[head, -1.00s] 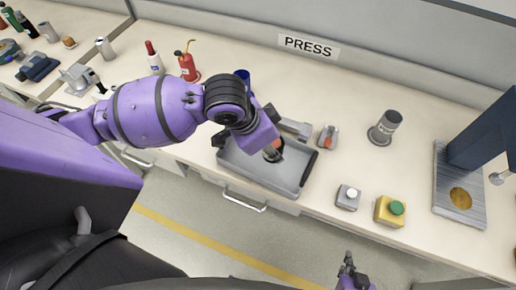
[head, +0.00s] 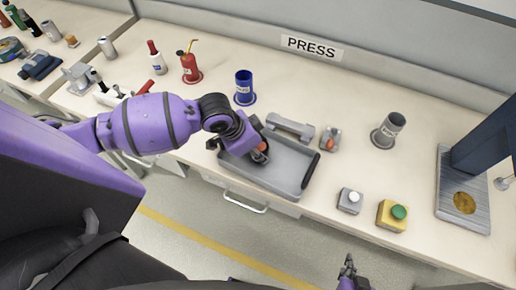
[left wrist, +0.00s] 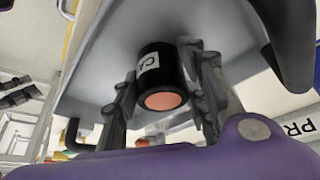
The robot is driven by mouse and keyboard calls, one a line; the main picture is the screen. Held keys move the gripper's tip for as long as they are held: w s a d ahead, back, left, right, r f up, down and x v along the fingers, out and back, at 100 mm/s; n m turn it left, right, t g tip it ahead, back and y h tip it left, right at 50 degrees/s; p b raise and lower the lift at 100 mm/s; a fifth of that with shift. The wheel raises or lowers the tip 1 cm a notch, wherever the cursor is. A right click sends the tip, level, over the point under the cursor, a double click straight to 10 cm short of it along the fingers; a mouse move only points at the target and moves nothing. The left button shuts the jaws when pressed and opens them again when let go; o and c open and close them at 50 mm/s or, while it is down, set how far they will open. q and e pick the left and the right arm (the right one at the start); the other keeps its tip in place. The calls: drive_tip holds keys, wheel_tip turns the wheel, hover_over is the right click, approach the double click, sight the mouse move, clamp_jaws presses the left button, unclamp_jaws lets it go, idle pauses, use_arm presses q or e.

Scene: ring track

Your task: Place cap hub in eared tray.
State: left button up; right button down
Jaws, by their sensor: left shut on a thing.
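The eared tray (head: 290,168) is a shallow grey tray with dark handles at its two ends, on the bench near its front edge. My left gripper (head: 261,156) is over the left part of the tray. It is shut on the cap hub (left wrist: 150,75), a black cylinder with a white label and an orange-pink end, held between both fingers in the left wrist view. The tray's grey surface (left wrist: 205,18) fills the background there; whether the hub touches it I cannot tell. My right gripper (head: 349,268) is low in front of the bench, too small to read.
A blue cup (head: 244,88) and a grey bracket (head: 289,126) stand behind the tray. A grey cylinder holder (head: 388,131), a white-button box (head: 349,200), a green-button box (head: 392,214) and a press (head: 465,190) are to the right. Bottles stand at the back left.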

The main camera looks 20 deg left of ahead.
use_arm(q)
drive_tip(key=shift+f, duration=0.15)
drive_tip(key=o, duration=1.5)
drive_tip(key=shift+c, duration=0.2)
drive_tip(key=v, duration=1.2)
drive_tip(key=shift+p, duration=0.35)
